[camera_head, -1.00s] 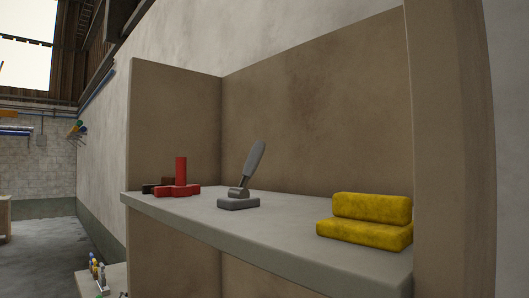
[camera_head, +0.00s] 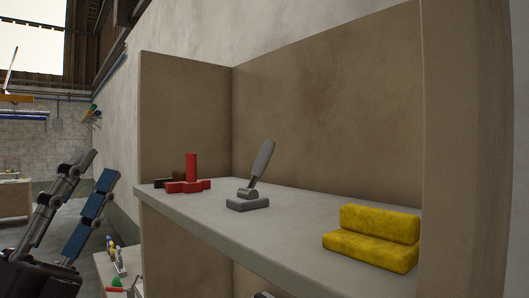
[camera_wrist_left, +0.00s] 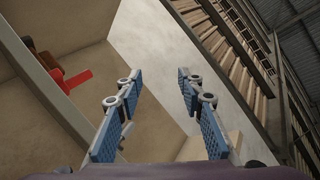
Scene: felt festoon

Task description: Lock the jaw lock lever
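The grey lever (camera_head: 262,162) stands tilted up to the right from its small grey base (camera_head: 247,204) on the shelf. It takes it to be the jaw lock lever. My left gripper (camera_head: 99,164) is at the lower left, outside the shelf's left side, with its fingers apart and pointing up. It is well away from the lever and holds nothing. In the left wrist view the two blue-padded fingers (camera_wrist_left: 159,78) are spread with empty space between them. The lever does not show there. My right gripper does not show.
A yellow two-part block (camera_head: 372,238) sits at the right. The shelf (camera_head: 300,232) has side and back walls and is open at the front.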

